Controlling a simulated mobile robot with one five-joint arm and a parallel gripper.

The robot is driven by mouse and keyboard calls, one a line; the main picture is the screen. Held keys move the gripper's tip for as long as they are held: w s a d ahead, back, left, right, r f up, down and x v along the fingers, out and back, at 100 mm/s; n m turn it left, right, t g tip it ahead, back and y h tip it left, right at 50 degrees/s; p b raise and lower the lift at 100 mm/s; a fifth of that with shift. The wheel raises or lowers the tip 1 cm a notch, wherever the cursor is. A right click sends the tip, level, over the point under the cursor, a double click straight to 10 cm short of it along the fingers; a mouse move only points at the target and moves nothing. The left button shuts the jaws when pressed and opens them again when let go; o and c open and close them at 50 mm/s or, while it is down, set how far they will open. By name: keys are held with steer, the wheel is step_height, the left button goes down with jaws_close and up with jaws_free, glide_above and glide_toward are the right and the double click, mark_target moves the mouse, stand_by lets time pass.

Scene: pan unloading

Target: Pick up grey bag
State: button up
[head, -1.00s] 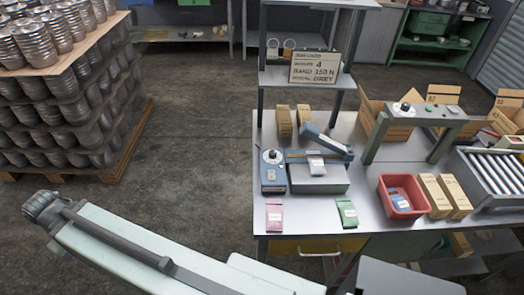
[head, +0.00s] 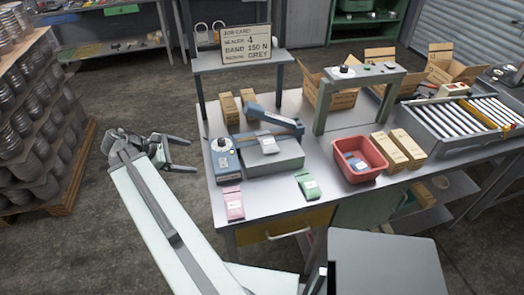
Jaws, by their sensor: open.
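The grey bag (head: 267,145) lies on the flat bed of the blue-and-grey sealer (head: 272,160), below its raised blue arm. It has a white label and sits near the bed's middle. My gripper (head: 192,154) is open and empty. It is over the floor to the left of the table, apart from the bag and the sealer.
A pink bag (head: 233,204) and a green bag (head: 307,186) lie at the table's (head: 270,203) front. A red bin (head: 372,172) holds a blue bag. Cartons (head: 404,146), a green gantry (head: 320,119) and a roller conveyor (head: 450,122) stand right. A can pallet (head: 60,185) stands left.

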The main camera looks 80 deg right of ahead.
mark_target(267, 142)
steer(key=s+d+r+g, duration=0.1)
steer(key=s+d, duration=0.1)
steer(key=s, duration=0.4)
steer(key=s+d+r+g+b, duration=0.1)
steer(key=s+d+g, duration=0.1)
steer(key=s, duration=0.5)
steer(key=s+d+r+g+y+b, duration=0.1)
steer(key=s+d+g, duration=0.1)
steer(key=s+d, duration=0.2)
steer(key=shift+s+d+r, duration=0.1)
steer(key=shift+s, duration=0.55)
steer(key=shift+s+d+r, duration=0.1)
steer(key=shift+s, duration=0.5)
steer(key=b+x, duration=0.1)
steer(key=x, duration=0.2)
steer(key=b+x, duration=0.2)
steer(key=x, duration=0.2)
steer(key=shift+d+f, duration=0.2)
steer(key=shift+f, duration=0.25)
steer(key=shift+s, duration=0.15)
steer(key=shift+r, duration=0.1)
steer(key=c, duration=1.7)
steer(key=shift+r, duration=0.1)
